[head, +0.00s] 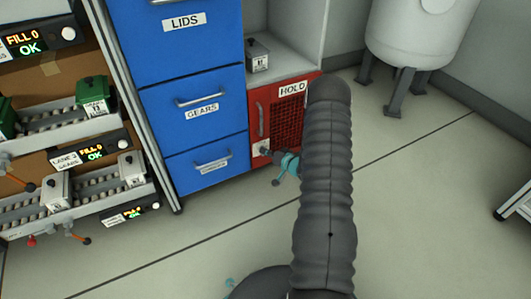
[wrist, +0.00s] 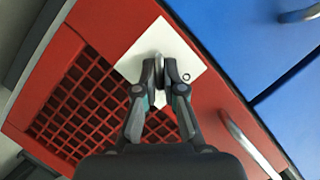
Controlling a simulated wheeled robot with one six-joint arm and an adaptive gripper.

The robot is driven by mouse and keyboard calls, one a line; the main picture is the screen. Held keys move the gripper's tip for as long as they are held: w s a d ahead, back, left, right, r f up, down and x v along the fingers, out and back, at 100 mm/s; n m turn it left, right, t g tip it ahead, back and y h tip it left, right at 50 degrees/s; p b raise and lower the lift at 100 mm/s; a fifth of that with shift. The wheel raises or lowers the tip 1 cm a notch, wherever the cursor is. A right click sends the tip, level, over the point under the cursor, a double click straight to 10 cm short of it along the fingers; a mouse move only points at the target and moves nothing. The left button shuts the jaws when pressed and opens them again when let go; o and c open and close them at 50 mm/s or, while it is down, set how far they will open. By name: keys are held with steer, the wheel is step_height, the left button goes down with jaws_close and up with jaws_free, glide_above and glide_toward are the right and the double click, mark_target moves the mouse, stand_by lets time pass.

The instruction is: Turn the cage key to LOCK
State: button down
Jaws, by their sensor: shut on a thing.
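The red cage (head: 283,115) labelled HOLD stands beside the blue drawers, with a mesh panel in its door; the red door also fills much of the wrist view (wrist: 40,75). A white key plate (wrist: 186,48) is on the door, and it shows in the head view (head: 260,147) at the door's lower left. My gripper (wrist: 166,74) is at this plate, shut on the key. The key is mostly hidden between the fingertips, so its angle cannot be told. A small dark ring mark shows on the plate beside the right fingertip. No LOCK lettering is readable.
A door handle (wrist: 246,143) is right of my gripper in the wrist view. Blue drawers (head: 193,100) stand left of the cage. A grey box (head: 257,55) sits on the shelf above it. A white tank (head: 420,35) stands at the back right. The floor is mostly clear.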

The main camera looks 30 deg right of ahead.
steer(key=m+y, duration=0.1)
steer(key=m+t, duration=0.1)
steer(key=m, duration=0.1)
steer(key=shift+d+f+m+y, duration=0.2)
steer(key=shift+m+y, duration=0.1)
steer(key=shift+y, duration=0.1)
steer(key=m+t+y, duration=0.1)
steer(key=m, duration=0.3)
steer(key=shift+f, duration=0.1)
stand_by(0.3)
steer(key=c, duration=1.3)
jaws_free()
steer(key=v, duration=1.2)
steer(key=shift+f, duration=0.25)
